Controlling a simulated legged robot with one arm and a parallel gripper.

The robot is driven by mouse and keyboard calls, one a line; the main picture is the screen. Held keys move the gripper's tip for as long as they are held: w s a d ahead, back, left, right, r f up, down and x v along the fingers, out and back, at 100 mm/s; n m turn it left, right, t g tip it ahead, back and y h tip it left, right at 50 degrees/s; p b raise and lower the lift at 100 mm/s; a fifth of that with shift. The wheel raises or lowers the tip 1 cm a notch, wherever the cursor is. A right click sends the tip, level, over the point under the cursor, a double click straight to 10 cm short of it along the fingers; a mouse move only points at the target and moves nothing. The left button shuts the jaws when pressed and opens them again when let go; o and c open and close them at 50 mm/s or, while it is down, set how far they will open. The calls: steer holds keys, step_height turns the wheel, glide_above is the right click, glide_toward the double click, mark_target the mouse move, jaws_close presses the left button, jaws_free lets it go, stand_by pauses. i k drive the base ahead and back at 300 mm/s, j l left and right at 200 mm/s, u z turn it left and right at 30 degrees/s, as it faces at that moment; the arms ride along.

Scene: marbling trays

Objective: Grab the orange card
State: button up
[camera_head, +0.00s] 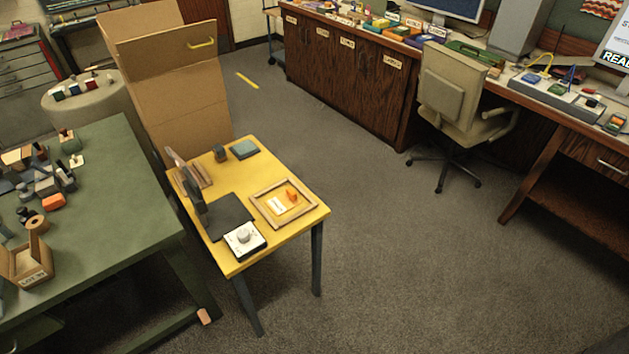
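A small orange piece (292,195) is in the shallow wooden-framed tray (258,205) on the yellow table (290,232). It seems to stand up a little from the tray floor; I cannot tell for sure that it is a card. A flat pale card with an orange edge (276,204) lies to its left in the same tray. Another orange thing, more like a block (53,202), lies on the green table (110,190) at left. My gripper is not in view.
A white box with a round knob (244,240), a dark plate (229,214) and a teal block (244,148) share the yellow table. A tall cardboard box (180,105) stands behind. An office chair (450,100) stands at right. The carpet (400,260) right of the table is clear.

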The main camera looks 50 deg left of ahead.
mark_target(283, 202)
steer(key=u, duration=2.15)
steer(key=i+j+z, duration=0.1)
steer(key=z, duration=0.4)
steer(key=i+j+z, duration=0.1)
steer(key=z, duration=0.35)
steer(key=j+z, duration=0.25)
steer(key=z, duration=0.25)
steer(key=j+z, duration=0.2)
steer(key=z, duration=0.3)
steer(key=j+z, duration=0.15)
steer(key=j, duration=0.45)
steer(key=j+z, duration=0.15)
steer(key=j, duration=0.45)
steer(key=k+j+z, duration=0.1)
steer(key=j, duration=0.5)
steer(key=k, duration=0.05)
